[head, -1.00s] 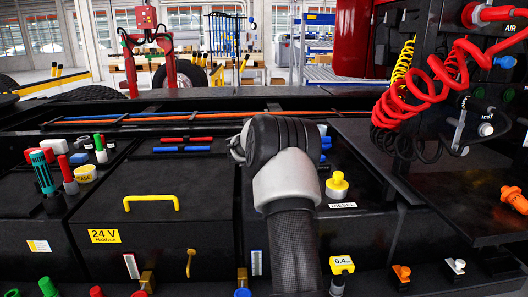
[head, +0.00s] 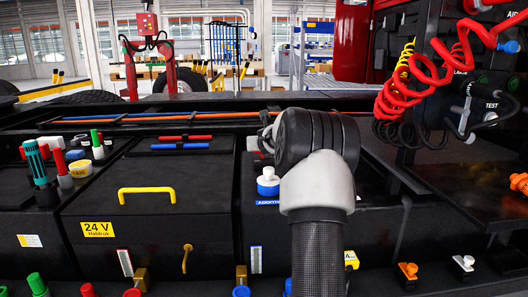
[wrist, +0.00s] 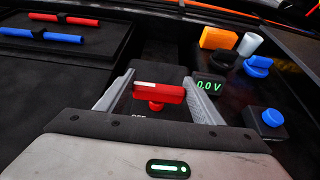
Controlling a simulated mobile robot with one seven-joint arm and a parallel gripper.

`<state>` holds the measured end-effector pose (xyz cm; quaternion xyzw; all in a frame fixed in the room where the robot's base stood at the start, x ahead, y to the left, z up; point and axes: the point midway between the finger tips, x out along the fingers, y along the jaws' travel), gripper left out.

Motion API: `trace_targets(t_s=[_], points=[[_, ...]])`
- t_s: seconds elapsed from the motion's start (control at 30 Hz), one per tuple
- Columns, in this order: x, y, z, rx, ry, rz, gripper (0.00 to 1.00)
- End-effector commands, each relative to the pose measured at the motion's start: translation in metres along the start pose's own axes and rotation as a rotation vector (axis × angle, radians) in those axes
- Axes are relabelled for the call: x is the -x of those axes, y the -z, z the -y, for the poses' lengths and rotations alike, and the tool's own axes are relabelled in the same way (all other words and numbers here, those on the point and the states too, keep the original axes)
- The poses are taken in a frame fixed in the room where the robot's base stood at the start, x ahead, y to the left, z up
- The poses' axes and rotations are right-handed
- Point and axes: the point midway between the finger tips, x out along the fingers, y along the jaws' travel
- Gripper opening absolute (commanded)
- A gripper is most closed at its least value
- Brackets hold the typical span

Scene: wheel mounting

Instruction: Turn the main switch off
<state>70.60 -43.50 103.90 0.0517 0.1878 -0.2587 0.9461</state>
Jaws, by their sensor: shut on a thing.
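The main switch's red handle (wrist: 160,93) lies crosswise in the wrist view, on a short red stem above the dark panel. My gripper (wrist: 160,95) has its two grey fingers at the two ends of this handle and is shut on it. A white label, partly hidden by my gripper's body, shows below the stem. A small display (wrist: 208,86) to the right reads 0.0 V in green. In the head view my arm hides the switch, and only a bit of my gripper (head: 266,138) shows at the left of the wrist.
In the wrist view, a blue knob (wrist: 271,118), a blue cap (wrist: 259,65) and an orange part (wrist: 217,38) stand close on the right. In the head view, a yellow handle (head: 147,194) stands on the box at left, and red coiled hoses (head: 436,85) hang at right.

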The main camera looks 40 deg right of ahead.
Motion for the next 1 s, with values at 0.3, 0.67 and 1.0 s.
trace_targets(t_s=[0.3,0.67,1.0], points=[[0.0,-0.001,-0.001,0.002,-0.001,0.0,0.74],[0.002,0.0,0.0,0.001,0.001,0.0,0.8],[0.059,0.001,0.001,0.002,0.003,0.003,0.8]])
